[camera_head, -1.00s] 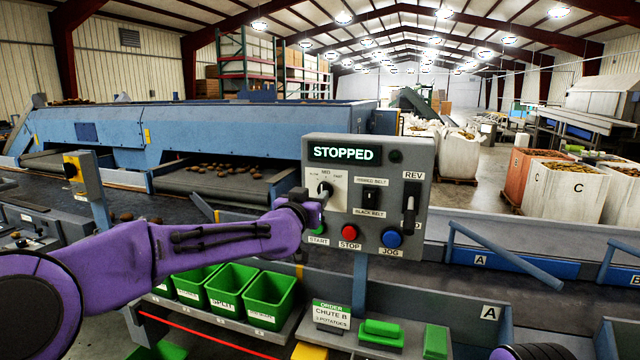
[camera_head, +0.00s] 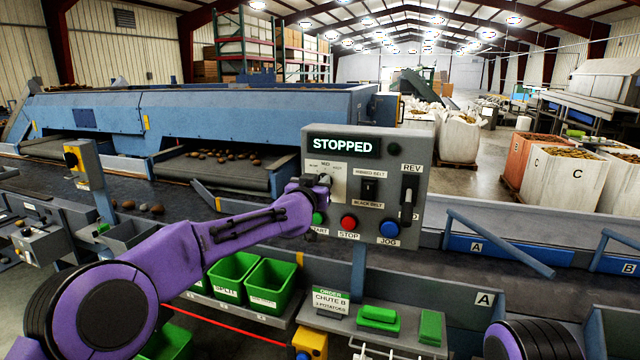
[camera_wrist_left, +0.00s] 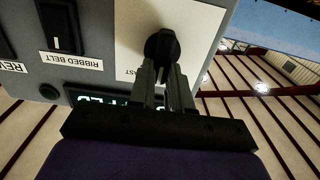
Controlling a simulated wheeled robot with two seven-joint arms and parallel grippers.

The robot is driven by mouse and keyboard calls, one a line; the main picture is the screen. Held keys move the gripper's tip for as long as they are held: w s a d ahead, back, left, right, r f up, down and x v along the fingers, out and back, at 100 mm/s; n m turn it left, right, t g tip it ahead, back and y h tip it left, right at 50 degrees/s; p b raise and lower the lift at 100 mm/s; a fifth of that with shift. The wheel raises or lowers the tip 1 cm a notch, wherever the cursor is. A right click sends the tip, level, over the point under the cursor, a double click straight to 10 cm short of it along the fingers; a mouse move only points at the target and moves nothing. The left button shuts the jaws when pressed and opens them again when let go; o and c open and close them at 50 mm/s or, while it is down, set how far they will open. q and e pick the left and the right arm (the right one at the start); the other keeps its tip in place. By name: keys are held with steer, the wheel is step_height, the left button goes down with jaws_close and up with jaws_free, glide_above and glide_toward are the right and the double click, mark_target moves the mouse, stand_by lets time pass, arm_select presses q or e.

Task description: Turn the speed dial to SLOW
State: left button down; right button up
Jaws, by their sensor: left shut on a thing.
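The speed dial (camera_wrist_left: 162,44) is a black knob on a white plate, seen in the left wrist view. My left gripper (camera_wrist_left: 166,76) is shut on the knob, one finger on each side. In the head view my left gripper (camera_head: 322,188) covers the knob on the grey control panel (camera_head: 338,207). The white dial plate (camera_head: 327,167) shows above the gripper, with a MID mark at its top. The knob's pointer direction is hard to tell. The panel's display (camera_head: 343,145) reads STOPPED. My right gripper is not in view.
Near the dial are the green start button (camera_head: 318,218), red stop button (camera_head: 348,222), blue jog button (camera_head: 390,229), belt switch (camera_head: 368,188) and REV lever (camera_head: 408,200). Green bins (camera_head: 270,287) stand below left. A dark conveyor belt runs behind the panel.

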arm_select(q)
steer(key=shift+n, duration=0.3)
steer(key=shift+w+a+f+n+b, duration=0.1)
steer(key=shift+a+n+b, duration=0.05)
steer(key=shift+n, duration=1.05)
steer(key=shift+a+f+n+b, duration=0.1)
steer(key=shift+a+n+b, duration=0.1)
steer(key=shift+n, duration=1)
steer(key=shift+w+a+f+n+b, duration=0.1)
steer(key=shift+n+b, duration=0.05)
steer(key=shift+n, duration=1.05)
steer(key=c, duration=1.1)
jaws_free()
steer(key=shift+o, duration=0.2)
